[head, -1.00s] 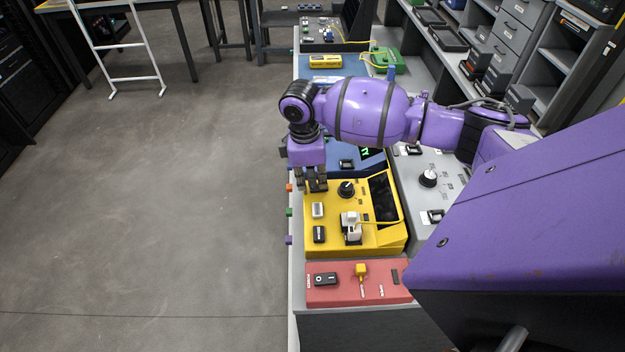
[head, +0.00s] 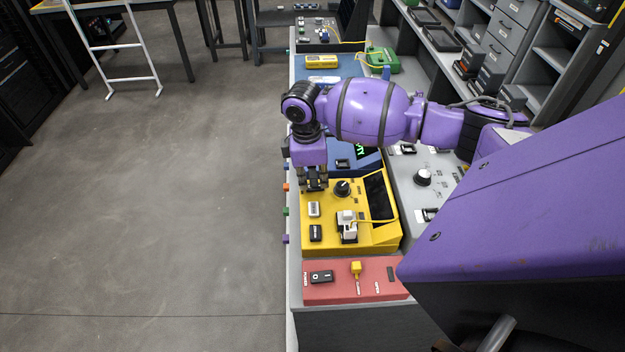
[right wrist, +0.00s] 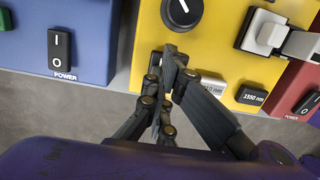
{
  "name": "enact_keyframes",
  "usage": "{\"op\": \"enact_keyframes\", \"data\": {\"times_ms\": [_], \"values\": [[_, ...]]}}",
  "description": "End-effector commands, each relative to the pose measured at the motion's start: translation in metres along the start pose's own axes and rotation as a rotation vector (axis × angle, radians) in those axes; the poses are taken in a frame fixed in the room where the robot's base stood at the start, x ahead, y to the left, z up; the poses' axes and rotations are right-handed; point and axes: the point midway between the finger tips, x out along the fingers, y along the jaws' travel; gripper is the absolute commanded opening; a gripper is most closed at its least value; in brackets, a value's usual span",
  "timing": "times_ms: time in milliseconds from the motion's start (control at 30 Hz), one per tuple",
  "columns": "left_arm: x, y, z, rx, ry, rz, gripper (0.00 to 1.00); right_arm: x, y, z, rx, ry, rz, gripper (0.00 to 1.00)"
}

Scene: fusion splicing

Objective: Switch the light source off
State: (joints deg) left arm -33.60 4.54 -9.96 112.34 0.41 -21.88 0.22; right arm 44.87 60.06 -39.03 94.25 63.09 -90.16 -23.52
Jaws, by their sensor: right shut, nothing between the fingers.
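The yellow unit (head: 375,237) has a black knob (head: 342,188), a dark screen and wavelength buttons, so I take it as the light source. In the right wrist view its knob (right wrist: 182,12) and the grey (right wrist: 212,86) and black (right wrist: 251,96) buttons show. My right gripper (head: 314,187) is shut and empty at the unit's far left corner. In the right wrist view the gripper's fingertips (right wrist: 172,62) are over the panel beside the knob. They hide the spot beneath, so I cannot tell whether they touch a switch there. My left gripper is not in view.
A red unit (head: 345,290) with a black rocker (head: 321,277) stands at the near side. A blue unit (right wrist: 62,25) with its own power rocker (right wrist: 60,50) stands beyond.

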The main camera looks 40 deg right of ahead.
Motion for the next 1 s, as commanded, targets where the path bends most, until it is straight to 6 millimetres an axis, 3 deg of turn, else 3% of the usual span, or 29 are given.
{"op": "enact_keyframes", "data": {"times_ms": [33, 233, 300, 600, 800, 1000], "values": [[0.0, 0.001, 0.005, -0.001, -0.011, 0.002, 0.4, 0.007, -0.002, 0.007, 0.004, -0.018, -0.008, 0.0], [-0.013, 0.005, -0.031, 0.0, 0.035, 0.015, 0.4, -0.055, -0.005, 0.01, 0.009, 0.005, 0.017, 0.0], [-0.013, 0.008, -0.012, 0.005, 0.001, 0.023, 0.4, -0.064, -0.004, 0.01, 0.006, 0.0, 0.01, 0.0], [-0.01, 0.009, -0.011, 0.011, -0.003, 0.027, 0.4, -0.12, -0.007, 0.009, 0.005, -0.002, 0.001, 0.0], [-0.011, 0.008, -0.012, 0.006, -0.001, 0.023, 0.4, -0.137, -0.007, 0.008, 0.004, -0.002, 0.0, 0.0], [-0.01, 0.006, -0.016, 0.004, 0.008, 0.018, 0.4, -0.14, -0.007, 0.008, 0.004, -0.001, 0.0, 0.0]]}}
